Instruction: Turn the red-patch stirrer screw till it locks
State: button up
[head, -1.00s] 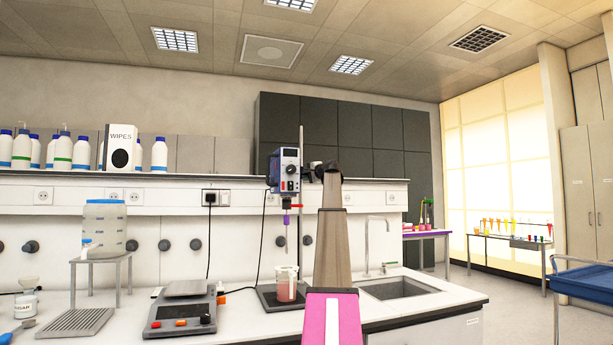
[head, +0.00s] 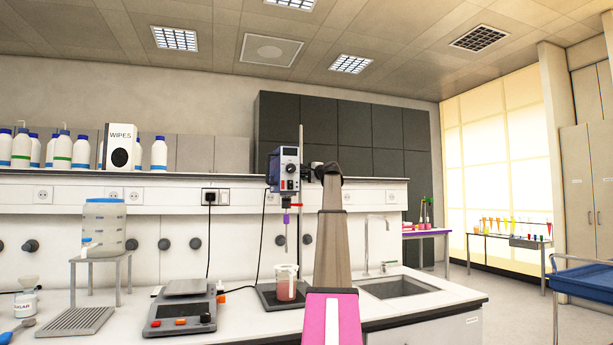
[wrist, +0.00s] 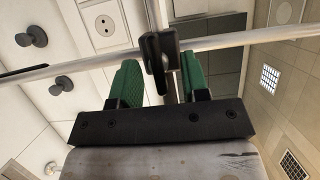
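The stirrer (head: 285,172) has a blue-grey motor head on an upright rod, a purple chuck below it and a thin shaft down to a beaker of pink liquid (head: 287,285). A small red piece (head: 298,206) shows beside the rod, below the motor head. My arm stands in front and hides part of the clamp area. In the wrist view, my gripper (wrist: 158,80) has its two green fingers apart, one on each side of a black clamp or screw part (wrist: 156,62) where metal rods cross. I see no red patch there, and firm contact is not clear.
A balance (head: 182,308) stands on the bench left of the stirrer, with a drain rack (head: 75,322) further left. A sink (head: 398,287) with a tap is on the right. A blue cart (head: 585,278) stands at the far right.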

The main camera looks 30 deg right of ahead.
jog(key=shift+s, duration=0.15)
jog(key=s+d, duration=0.1)
jog(key=s, duration=0.9)
jog(key=shift+s+d, duration=0.2)
jog(key=shift+d, duration=0.15)
